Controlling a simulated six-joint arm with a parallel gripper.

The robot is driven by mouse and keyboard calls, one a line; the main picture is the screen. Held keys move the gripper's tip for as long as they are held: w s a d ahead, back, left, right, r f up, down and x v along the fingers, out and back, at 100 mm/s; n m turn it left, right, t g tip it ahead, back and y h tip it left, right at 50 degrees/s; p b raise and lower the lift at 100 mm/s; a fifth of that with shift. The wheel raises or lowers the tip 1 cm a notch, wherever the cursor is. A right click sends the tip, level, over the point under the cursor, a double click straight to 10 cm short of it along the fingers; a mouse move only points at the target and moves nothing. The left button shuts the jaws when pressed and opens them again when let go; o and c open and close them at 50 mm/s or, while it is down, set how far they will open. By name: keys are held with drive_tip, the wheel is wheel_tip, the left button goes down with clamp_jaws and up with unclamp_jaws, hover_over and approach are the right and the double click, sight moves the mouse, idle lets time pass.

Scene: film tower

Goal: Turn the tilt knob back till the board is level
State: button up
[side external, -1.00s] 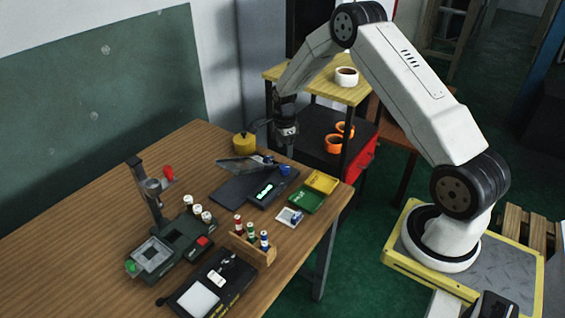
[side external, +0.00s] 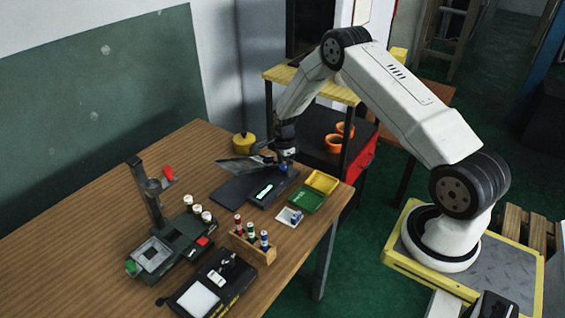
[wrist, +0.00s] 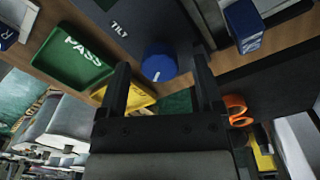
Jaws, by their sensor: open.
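The blue tilt knob (side external: 284,168) is on the right part of a dark device (side external: 238,189) with a lit display (side external: 265,190). The board (side external: 238,166) looks like a grey plate above the device, and it appears tilted. My gripper (side external: 286,157) is pointed down right over the knob. In the wrist view the knob (wrist: 160,67) shows a white mark and sits between my two open fingers, with the printed word TILT nearby. I see gaps beside the knob there; contact is not clear.
A green PASS tray (wrist: 72,58) and a yellow tray (wrist: 138,97) lie close to the knob. A yellow pot (side external: 243,143) stands behind the board. A small white-and-blue item (side external: 290,216) and a wooden rack of bottles (side external: 252,250) are in front.

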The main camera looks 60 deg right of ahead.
drive_tip(key=shift+f, duration=0.25)
clamp_jaws()
